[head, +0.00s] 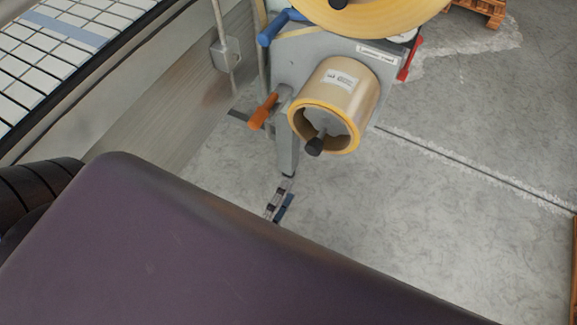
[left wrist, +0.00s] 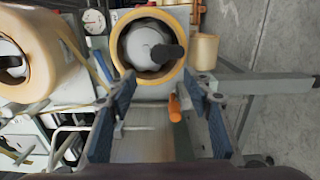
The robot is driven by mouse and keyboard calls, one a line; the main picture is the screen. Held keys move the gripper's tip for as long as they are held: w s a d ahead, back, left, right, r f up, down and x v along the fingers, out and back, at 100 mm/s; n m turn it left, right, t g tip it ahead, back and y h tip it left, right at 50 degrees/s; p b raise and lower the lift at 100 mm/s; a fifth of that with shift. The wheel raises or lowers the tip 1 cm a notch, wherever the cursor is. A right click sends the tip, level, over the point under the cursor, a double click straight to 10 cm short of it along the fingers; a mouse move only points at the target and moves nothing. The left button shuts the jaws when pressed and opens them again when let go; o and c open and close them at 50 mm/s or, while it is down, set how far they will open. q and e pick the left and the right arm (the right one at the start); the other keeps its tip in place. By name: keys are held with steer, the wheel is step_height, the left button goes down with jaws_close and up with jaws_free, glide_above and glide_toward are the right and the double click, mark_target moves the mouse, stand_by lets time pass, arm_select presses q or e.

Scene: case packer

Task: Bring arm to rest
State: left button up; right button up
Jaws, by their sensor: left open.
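My left gripper (left wrist: 164,125) is open in the left wrist view, with its two blue-padded fingers apart and nothing between them. In the head view only a small part of the left gripper (head: 279,204) shows past the edge of a large dark part of my own arm. Beyond the fingers, in the left wrist view, is a roll of tape (left wrist: 124,52) on a grey hub. In the head view a tape roll (head: 352,85) sits on a grey machine bracket to the upper right of the gripper, apart from it. My right gripper is not in view.
An orange handle (head: 263,111) and a blue handle (head: 279,27) stick out from the machine. A larger yellow roll (head: 385,14) is at the top. A conveyor (head: 40,50) runs at upper left. A wooden pallet (head: 484,9) lies far right. The concrete floor right of the machine is mostly clear.

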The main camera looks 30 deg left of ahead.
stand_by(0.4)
arm_select(q)
steer(key=s+f+m+g+h, duration=0.1)
steer(key=s+f+m+g, duration=0.2)
steer(key=f, duration=0.7)
steer(key=f+m+g+h, duration=0.15)
steer(key=f+m, duration=0.35)
steer(key=f, duration=0.5)
steer(key=s+f+m+g, duration=0.25)
steer(key=f+m, duration=0.25)
steer(key=f, duration=0.5)
steer(key=s+a+f+m+g+y, duration=0.1)
steer(key=s+a+f+m+g, duration=0.2)
steer(key=s+f, duration=0.5)
steer(key=s+a+f+m+g+y, duration=0.2)
steer(key=s+a+f+m+g, duration=0.2)
steer(key=s+f, duration=0.5)
steer(key=a+f+g, duration=0.1)
steer(key=a+g, duration=0.1)
steer(key=g, duration=0.1)
steer(key=shift+s, duration=0.3)
steer(key=shift+a+f, duration=0.1)
